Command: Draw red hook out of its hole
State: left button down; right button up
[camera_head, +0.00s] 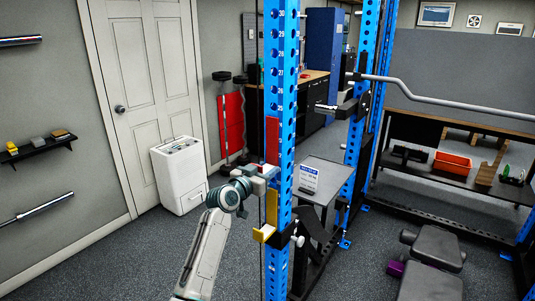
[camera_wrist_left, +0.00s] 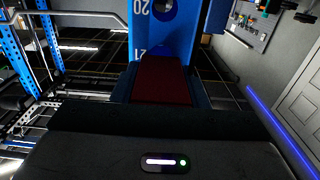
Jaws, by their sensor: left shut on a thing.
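The red hook (camera_head: 272,139) stands upright against the left side of the blue numbered upright (camera_head: 281,60) in the head view. My left gripper (camera_head: 268,175) is at the lower part of the red hook and is shut on it. In the left wrist view the dark red body of the hook (camera_wrist_left: 161,80) lies between the fingers, in front of the blue upright (camera_wrist_left: 163,28). The hook's pin and its hole are hidden, so I cannot tell how deep it sits. My right gripper is not in view.
A yellow hook (camera_head: 265,233) is on the same upright just below my gripper. A bar (camera_head: 450,93) rests on the rack to the right. A bench (camera_head: 431,262) is at the lower right. The floor at left is clear.

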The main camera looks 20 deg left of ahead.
pick_arm(q)
jog(key=shift+p+v, duration=0.5)
jog(key=shift+v, duration=1.75)
jog(key=shift+p+v, duration=0.85)
jog(key=shift+v, duration=1.3)
jog(key=shift+r, duration=0.15)
